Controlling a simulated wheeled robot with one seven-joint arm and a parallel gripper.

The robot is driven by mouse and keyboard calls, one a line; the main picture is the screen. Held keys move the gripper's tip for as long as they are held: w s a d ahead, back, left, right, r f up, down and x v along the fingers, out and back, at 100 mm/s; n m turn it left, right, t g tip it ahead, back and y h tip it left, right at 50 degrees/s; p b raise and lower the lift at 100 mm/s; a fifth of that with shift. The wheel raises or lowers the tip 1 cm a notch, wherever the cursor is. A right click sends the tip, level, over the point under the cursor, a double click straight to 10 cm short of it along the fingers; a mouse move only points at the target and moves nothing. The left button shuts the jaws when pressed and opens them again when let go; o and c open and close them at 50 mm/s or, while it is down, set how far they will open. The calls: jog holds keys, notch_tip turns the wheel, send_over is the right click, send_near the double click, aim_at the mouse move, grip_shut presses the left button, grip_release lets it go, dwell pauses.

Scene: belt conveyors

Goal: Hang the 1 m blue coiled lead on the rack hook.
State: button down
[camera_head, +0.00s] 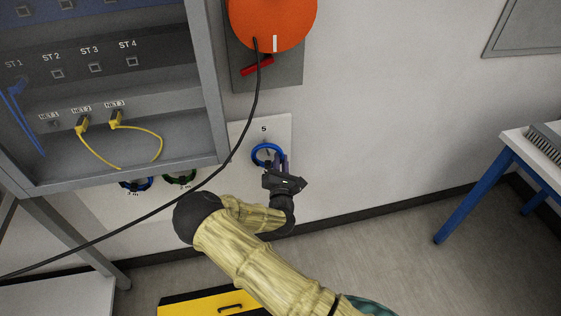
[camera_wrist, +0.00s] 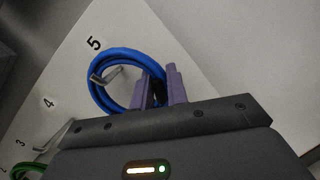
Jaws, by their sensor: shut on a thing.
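The blue coiled lead (camera_wrist: 121,53) is a ring at the number 5 position of the white rack board. It also shows in the head view (camera_head: 257,149). The metal rack hook (camera_wrist: 103,78) shows within the ring's opening at its left side, and the coil appears to be around it. Whether the coil rests on the hook, I cannot tell. My gripper (camera_wrist: 159,74) has its purple fingers shut on the coil's lower right side, by a dark band. In the head view, my gripper (camera_head: 281,161) is just below and right of the coil.
A black cable (camera_head: 217,173) runs from the orange reel (camera_head: 272,18) past my arm. A blue-legged table (camera_head: 474,197) stands right; the floor between is clear.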

jog(key=c, duration=1.3)
grip_release()
jog(key=shift+s, duration=0.15)
jog(key=s+f+b, duration=0.1)
jog(key=s+f, duration=0.1)
jog(key=s, duration=1.5)
jog(key=shift+d+f, duration=0.35)
jog(key=shift+d, duration=0.1)
jog(key=shift+w, duration=0.1)
